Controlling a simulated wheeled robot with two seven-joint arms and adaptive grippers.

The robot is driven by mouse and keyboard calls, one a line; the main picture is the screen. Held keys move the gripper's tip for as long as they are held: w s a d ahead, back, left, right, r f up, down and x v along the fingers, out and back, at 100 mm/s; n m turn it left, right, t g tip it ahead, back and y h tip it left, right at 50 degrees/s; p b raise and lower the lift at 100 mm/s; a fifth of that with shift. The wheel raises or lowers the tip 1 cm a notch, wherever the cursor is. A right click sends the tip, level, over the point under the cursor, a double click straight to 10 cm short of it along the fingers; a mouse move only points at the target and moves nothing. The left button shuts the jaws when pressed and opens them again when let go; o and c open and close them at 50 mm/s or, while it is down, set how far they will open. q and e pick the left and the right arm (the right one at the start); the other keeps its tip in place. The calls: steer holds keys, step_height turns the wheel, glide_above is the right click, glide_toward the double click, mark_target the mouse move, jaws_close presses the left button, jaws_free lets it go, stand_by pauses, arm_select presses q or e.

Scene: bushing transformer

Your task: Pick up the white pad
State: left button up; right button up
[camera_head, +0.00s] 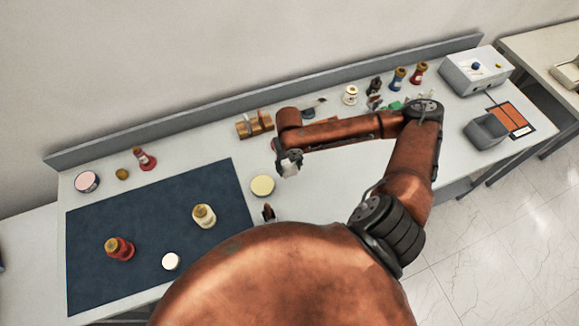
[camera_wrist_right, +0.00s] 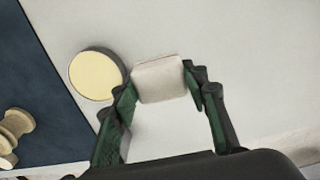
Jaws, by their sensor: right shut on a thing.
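The white pad (camera_wrist_right: 158,78) is a small, soft-edged pale block. In the wrist view it sits between the fingertips of my right gripper (camera_wrist_right: 160,86), which is shut on it. In the head view my right gripper (camera_head: 289,162) hangs over the white table right of the blue mat, and the pad (camera_head: 290,169) shows as a small white patch at its tips. The pad appears to be above the table, but its exact height is hard to tell. My left gripper is not in view.
A round cream-topped tin (camera_head: 262,185) lies close left of the gripper. The dark blue mat (camera_head: 120,210) holds a red spool (camera_head: 119,249), a cream spool (camera_head: 204,216) and a white disc (camera_head: 171,261). A wooden holder (camera_head: 254,125) stands behind. A small dark thing (camera_head: 268,212) is near the front edge.

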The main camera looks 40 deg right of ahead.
steer(key=s+a+r+p, duration=0.6)
steer(key=s+a, duration=0.1)
steer(key=s, duration=0.1)
steer(key=shift+s+a+r, duration=0.15)
steer(key=shift+s+r, duration=0.1)
steer(key=shift+r, duration=0.1)
steer(key=o, duration=0.5)
steer(key=shift+c, duration=0.2)
steer(key=c, duration=0.4)
